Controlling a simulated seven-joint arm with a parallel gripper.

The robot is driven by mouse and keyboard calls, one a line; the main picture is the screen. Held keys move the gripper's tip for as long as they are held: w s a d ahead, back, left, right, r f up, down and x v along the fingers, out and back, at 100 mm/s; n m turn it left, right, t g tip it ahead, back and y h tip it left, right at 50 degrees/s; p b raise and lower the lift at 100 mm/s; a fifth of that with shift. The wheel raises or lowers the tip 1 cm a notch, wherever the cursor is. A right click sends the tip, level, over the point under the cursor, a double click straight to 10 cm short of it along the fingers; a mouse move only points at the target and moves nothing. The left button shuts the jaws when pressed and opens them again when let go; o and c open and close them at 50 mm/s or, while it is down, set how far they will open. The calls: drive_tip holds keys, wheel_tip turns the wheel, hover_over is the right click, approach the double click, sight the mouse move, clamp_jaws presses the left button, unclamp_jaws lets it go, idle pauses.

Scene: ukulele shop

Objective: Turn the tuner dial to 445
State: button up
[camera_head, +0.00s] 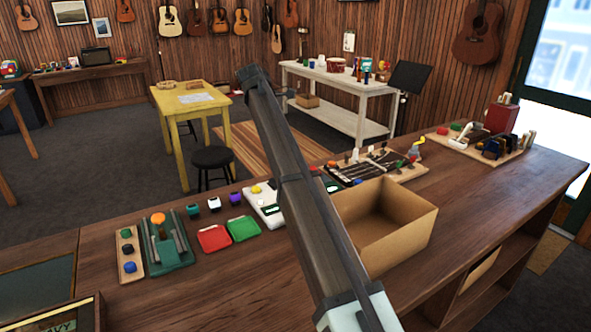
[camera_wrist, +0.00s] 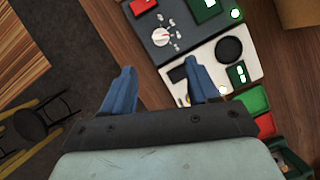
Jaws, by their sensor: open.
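In the wrist view, a white round dial (camera_wrist: 162,36) with a red mark sits on a dark grey panel (camera_wrist: 185,14), with small pale marks around it. The marks are too small to read, so its setting cannot be told. My gripper (camera_wrist: 161,70) has its two blue fingers spread apart with nothing between them. In that picture the fingertips lie below the dial, apart from it, the right one overlapping the white device. In the head view, my arm hides the dial and my gripper cannot be made out.
A white device (camera_wrist: 240,78) with a black disc adjoins the panel. Red (camera_head: 213,238) and green (camera_head: 243,228) trays lie nearby. An open cardboard box (camera_head: 400,240) stands right of my arm. A tool board (camera_head: 372,165) lies behind it.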

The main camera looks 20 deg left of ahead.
drive_tip(key=x, duration=1.3)
drive_tip(key=shift+f, duration=0.35)
drive_tip(key=shift+c, duration=0.2)
drive_tip(key=c, duration=1)
drive_tip(key=shift+m+g, duration=0.3)
drive_tip(key=shift+m, duration=0.4)
drive_tip(key=o, duration=1)
drive_tip(key=shift+o, duration=0.2)
